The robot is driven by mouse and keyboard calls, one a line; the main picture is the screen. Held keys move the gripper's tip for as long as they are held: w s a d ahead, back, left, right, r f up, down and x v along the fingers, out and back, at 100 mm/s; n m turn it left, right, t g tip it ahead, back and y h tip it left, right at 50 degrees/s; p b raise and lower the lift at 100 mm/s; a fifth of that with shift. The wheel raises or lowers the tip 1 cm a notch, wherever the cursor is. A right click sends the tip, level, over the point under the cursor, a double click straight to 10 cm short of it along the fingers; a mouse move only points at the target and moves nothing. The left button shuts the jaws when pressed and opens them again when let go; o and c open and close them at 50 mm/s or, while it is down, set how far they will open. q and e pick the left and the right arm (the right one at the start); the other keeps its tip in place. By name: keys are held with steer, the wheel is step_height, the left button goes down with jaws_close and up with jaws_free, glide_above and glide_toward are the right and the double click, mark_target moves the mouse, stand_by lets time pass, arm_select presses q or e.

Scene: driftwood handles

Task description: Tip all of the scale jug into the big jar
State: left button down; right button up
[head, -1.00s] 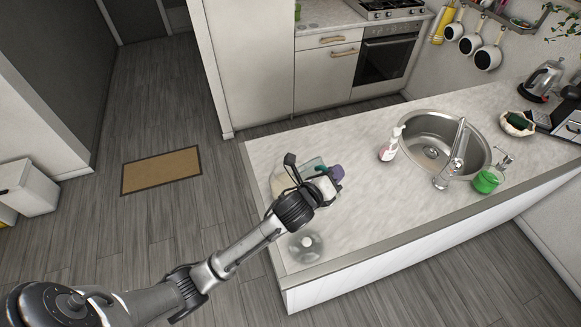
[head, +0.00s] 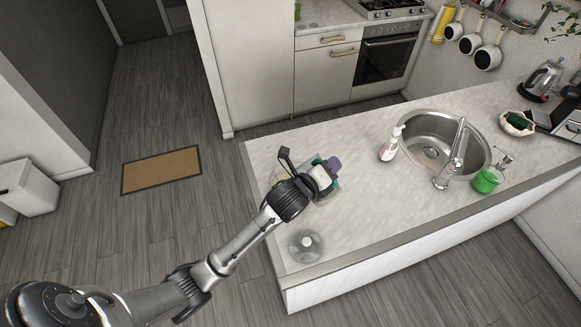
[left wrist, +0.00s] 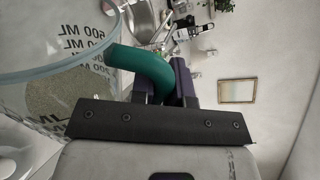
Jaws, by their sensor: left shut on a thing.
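My left gripper (head: 322,176) is shut on the teal handle (left wrist: 150,66) of the clear scale jug (left wrist: 100,62). The jug has dark volume marks, upside down in the left wrist view, and grey-green grainy contents (left wrist: 58,95) inside. In the head view the gripper and wrist hide most of the jug, so I cannot tell its exact tilt. A clear round vessel, which looks like the big jar (head: 306,246), stands on the counter near its left front corner. My gripper is farther back from it, apart from it. My right gripper is not in view.
The pale counter (head: 365,210) has free room right of my gripper. A soap bottle (head: 389,146), a sink (head: 436,135) with a tap and a green soap dispenser (head: 487,180) stand further right. The counter's left edge is close to the jar.

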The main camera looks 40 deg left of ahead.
arm_select(q)
steer(key=shift+a+r, duration=0.15)
steer(key=shift+r, duration=0.05)
steer(key=shift+w+a+r+n+h, duration=0.15)
steer(key=shift+a+r+n+h, duration=0.15)
steer(key=shift+a+r+n, duration=0.55)
steer(key=shift+w+a+r+n+h+b, duration=0.1)
steer(key=shift+a+r+n, duration=0.15)
steer(key=shift+a, duration=0.35)
steer(key=shift+w+a+r+n+h+b, duration=0.15)
steer(key=shift+a+n, duration=0.15)
steer(key=shift+a, duration=0.25)
steer(key=shift+w+a+r+n+h+b, duration=0.15)
steer(key=shift+a+n, duration=0.15)
steer(key=shift+a, duration=0.3)
steer(key=shift+w+a+r+n+h+p, duration=0.1)
steer(key=shift+a+r+n+p, duration=0.15)
steer(key=shift+a+n+p, duration=0.35)
steer(key=shift+w+a+r+n+h+p, duration=0.1)
steer(key=shift+a+r+n+p, duration=0.15)
steer(key=shift+a, duration=0.5)
steer(key=shift+a+r+n+h+p, duration=0.1)
steer(key=shift+a+r+n+p, duration=0.1)
steer(key=shift+a+n+p, duration=0.4)
steer(key=shift+a, duration=0.45)
steer(key=shift+w+a+n, duration=0.1)
steer(key=shift+a+n, duration=0.35)
steer(key=shift+a, duration=0.1)
steer(key=shift+a+g, duration=0.25)
steer(key=shift+g, duration=0.05)
